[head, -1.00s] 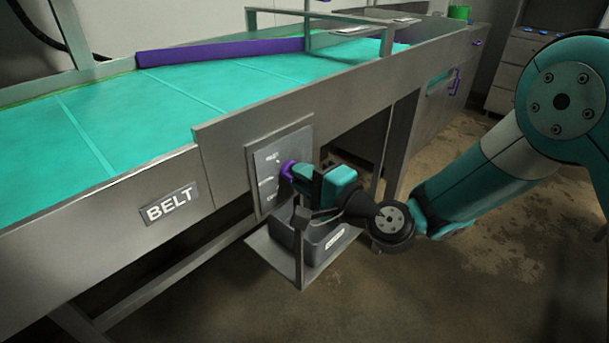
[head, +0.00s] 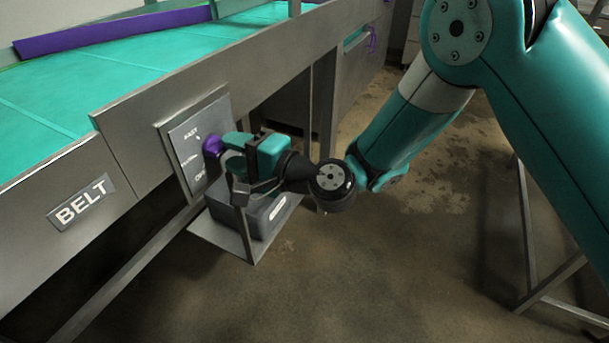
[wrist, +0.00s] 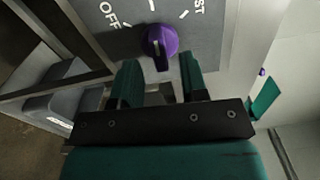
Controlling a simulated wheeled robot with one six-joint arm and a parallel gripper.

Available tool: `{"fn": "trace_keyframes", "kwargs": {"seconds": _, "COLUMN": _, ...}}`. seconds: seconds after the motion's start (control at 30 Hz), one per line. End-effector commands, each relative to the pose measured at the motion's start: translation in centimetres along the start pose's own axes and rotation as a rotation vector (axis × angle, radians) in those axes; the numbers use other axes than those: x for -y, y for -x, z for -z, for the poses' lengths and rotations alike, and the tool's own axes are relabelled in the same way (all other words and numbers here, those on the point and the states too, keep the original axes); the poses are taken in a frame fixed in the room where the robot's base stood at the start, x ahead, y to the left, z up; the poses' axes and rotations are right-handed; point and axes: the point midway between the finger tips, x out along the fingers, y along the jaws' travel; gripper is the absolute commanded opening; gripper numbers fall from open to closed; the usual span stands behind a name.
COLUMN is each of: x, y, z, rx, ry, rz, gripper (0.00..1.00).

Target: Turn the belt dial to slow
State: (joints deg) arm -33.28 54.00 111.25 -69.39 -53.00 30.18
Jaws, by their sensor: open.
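The belt dial is a purple knob (head: 212,146) on a grey control plate (head: 187,168) fixed to the conveyor's side. FAST reads at the top of the plate and OFF near the bottom; the middle label is too small to read surely. In the wrist view the knob (wrist: 160,42) has a pale pointer line, and the plate shows OFF at left and FAST at right. My gripper (head: 230,151) is open, facing the plate. Its two teal fingers (wrist: 160,66) stand on either side just short of the knob, with a visible gap and nothing held.
A BELT sign (head: 80,202) is left of the plate. The teal conveyor belt (head: 110,75) runs above. The floor (head: 380,270) to the right is open, with a metal stand (head: 530,240) beyond.

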Motion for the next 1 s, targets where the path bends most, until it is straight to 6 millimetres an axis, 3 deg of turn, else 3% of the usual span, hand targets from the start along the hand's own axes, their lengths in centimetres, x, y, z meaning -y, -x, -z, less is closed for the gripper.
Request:
{"fn": "trace_keyframes", "kwargs": {"seconds": 0.3, "x": -1.0, "y": 7.3, "z": 0.1, "rx": -0.005, "ry": -0.002, "rz": 0.002, "gripper": 0.4}}
{"fn": "trace_keyframes", "kwargs": {"seconds": 0.6, "x": -0.7, "y": 12.0, "z": 0.1, "rx": -0.003, "ry": 0.002, "rz": 0.003, "gripper": 0.4}}
{"fn": "trace_keyframes", "kwargs": {"seconds": 0.8, "x": -0.4, "y": 14.7, "z": 0.1, "rx": -0.003, "ry": 0.001, "rz": 0.002, "gripper": 0.4}}
{"fn": "trace_keyframes", "kwargs": {"seconds": 1.0, "x": -0.1, "y": 15.6, "z": -0.1, "rx": 0.0, "ry": -0.001, "rz": 0.0, "gripper": 0.4}}
